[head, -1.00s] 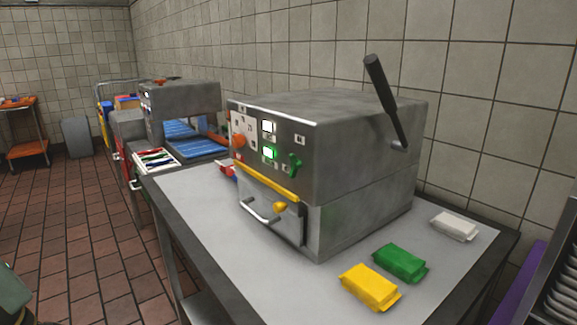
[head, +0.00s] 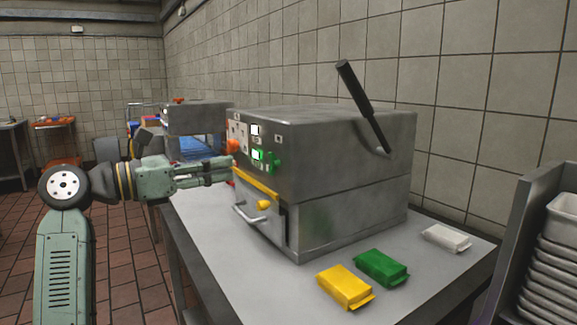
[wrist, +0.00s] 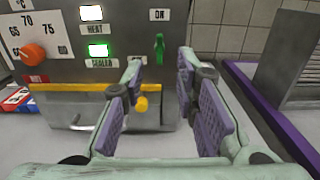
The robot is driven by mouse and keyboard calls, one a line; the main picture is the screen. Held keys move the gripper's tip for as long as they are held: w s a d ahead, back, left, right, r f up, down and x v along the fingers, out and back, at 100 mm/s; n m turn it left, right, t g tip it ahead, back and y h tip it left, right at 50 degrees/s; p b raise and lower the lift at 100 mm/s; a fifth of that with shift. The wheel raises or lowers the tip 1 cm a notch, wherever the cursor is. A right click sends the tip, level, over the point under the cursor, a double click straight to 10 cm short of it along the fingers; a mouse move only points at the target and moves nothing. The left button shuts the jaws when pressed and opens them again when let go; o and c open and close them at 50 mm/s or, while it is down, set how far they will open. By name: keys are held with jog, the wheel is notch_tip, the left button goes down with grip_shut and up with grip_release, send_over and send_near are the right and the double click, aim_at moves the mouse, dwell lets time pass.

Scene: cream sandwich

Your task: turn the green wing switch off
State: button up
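The green wing switch (head: 275,161) is on the front panel of the grey metal machine (head: 330,150). In the wrist view the switch (wrist: 159,48) stands upright below an "ON" label, right of a lit green "SEALER" light (wrist: 98,50). My gripper (head: 230,169) is at the left of the machine's front in the head view. In the wrist view my gripper (wrist: 160,75) is open and empty, its two purple-padded fingers pointing at the panel. The switch appears between and just above the fingertips. I cannot tell the exact gap to it.
An orange knob (wrist: 34,54), a white "HEAT" light (wrist: 91,13), a yellow bar (wrist: 80,87) and a yellow knob (wrist: 141,103) are close by on the machine. A black lever (head: 362,105) rises at its side. Yellow (head: 345,287), green (head: 382,267) and white packets (head: 446,238) lie on the table.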

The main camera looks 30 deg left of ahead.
aim_at(268, 158)
jog(key=p+x, duration=0.2)
jog(key=x, duration=0.8)
jog(key=shift+w+d, duration=0.15)
jog(key=shift+w, duration=0.1)
jog(key=shift+c, duration=0.5)
grip_shut()
